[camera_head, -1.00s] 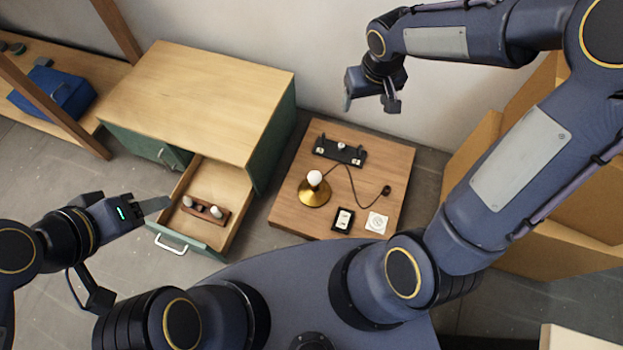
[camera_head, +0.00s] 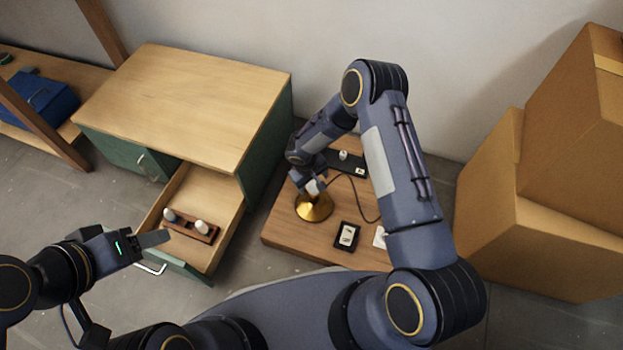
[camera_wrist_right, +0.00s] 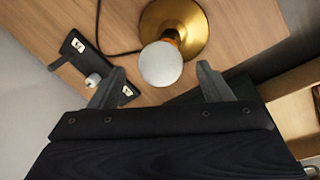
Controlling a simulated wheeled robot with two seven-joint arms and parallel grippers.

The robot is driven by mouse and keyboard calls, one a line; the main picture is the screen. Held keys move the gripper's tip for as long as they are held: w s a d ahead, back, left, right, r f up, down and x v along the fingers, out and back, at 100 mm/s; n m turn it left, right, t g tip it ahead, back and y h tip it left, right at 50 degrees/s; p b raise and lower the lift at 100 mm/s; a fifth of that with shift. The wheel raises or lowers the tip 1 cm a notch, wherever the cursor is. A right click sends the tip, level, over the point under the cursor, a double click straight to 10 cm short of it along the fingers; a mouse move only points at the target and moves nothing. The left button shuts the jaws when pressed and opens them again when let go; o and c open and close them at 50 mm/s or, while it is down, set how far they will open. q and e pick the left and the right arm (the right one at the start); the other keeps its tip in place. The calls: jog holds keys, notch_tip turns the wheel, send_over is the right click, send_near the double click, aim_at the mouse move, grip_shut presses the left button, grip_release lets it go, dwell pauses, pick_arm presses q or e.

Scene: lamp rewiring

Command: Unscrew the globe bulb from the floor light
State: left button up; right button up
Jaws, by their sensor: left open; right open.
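The floor light is a brass dish-shaped base (camera_head: 314,208) on the low wooden table. Its white globe bulb (camera_wrist_right: 160,64) shows clearly in the right wrist view, on an orange-brass socket. My left gripper (camera_head: 160,238) is open and empty, near the front of the open drawer.
The drawer (camera_head: 232,196) holds a wooden rack (camera_head: 190,226) with bulbs. A black bar fixture (camera_head: 347,160), a black switch plate (camera_head: 347,236) and a white plate (camera_head: 380,237) lie on the table (camera_head: 290,234). Cardboard boxes (camera_head: 530,230) stand right, a cabinet (camera_head: 185,100) left.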

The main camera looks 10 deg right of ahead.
jog(key=f, duration=0.1)
jog(key=f+b, duration=0.1)
jog(key=f, duration=0.3)
jog(key=shift+w+d, duration=0.1)
jog(key=shift+d, duration=0.3)
jog(key=c, duration=1)
jog(key=shift+n+b, duration=0.65)
jog(key=shift+n, duration=0.35)
jog(key=shift+n+t+b, duration=0.3)
jog(key=shift+n+b, duration=0.05)
jog(key=shift+n, duration=0.85)
jog(key=n+y, duration=0.1)
jog(key=n, duration=0.2)
jog(key=shift+w+r+n+t, duration=0.1)
jog(key=shift+n+t, duration=0.2)
